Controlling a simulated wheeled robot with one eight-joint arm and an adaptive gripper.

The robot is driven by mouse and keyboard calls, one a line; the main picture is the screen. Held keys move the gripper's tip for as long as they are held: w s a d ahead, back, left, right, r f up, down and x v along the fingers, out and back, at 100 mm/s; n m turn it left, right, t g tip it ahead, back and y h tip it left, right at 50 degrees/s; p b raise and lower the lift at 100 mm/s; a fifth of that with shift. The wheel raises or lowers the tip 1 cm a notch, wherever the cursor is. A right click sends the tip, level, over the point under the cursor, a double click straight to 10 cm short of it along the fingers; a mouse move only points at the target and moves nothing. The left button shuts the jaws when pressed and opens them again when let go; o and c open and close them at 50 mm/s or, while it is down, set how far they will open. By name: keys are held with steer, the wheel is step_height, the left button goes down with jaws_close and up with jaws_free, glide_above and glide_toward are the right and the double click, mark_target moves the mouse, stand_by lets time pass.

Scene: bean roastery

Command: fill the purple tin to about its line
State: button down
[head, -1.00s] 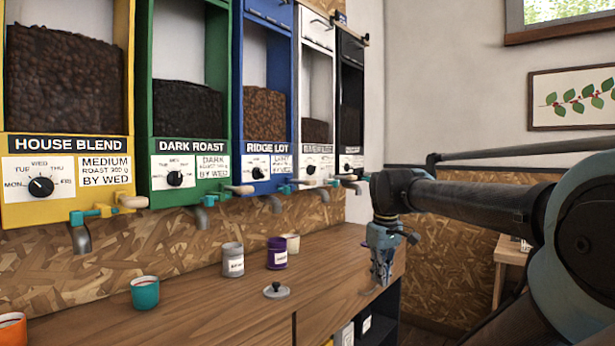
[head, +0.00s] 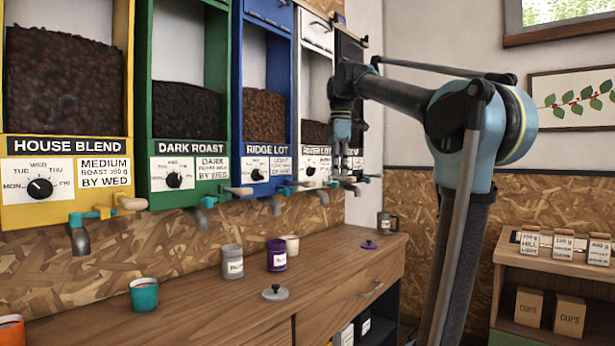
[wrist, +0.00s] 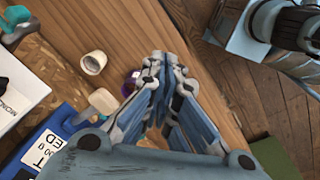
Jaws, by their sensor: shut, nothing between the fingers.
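The purple tin (head: 277,255) stands upright on the wooden counter in the head view, with a white label on its front. Its top looks open, but I cannot make out its fill or its line. A purple lid (head: 369,245) lies on the counter further right. My gripper (head: 342,173) is raised in front of the rightmost dispensers, pointing down, well above the counter and to the right of the tin. It also shows in the wrist view (wrist: 166,66), shut and empty. A purple round thing (wrist: 132,82) is partly hidden behind its fingers there; I cannot tell if it is tin or lid.
A grey tin (head: 232,262), a cream cup (head: 291,244), a grey lid (head: 275,292), a teal cup (head: 144,294) and a dark mug (head: 388,222) stand on the counter. Dispensers with spouts and handles line the wall, including Ridge Lot (head: 266,148). The counter's front is mostly clear.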

steer(key=w+a+r+n, duration=0.6)
steer(key=a+r+n, duration=0.3)
steer(key=r, duration=0.3)
steer(key=shift+a+r+n+g, duration=0.25)
steer(key=shift+a+n+g, duration=0.15)
steer(key=shift+a, duration=0.3)
glide_toward(300, 183)
steer(key=f, duration=0.2)
steer(key=s+d+f, duration=0.1)
steer(key=f, duration=0.1)
steer(key=s+d+f, duration=0.1)
steer(key=f, duration=0.1)
steer(key=shift+s+d, duration=0.15)
steer(key=shift+s, duration=0.05)
steer(key=shift+f, duration=0.1)
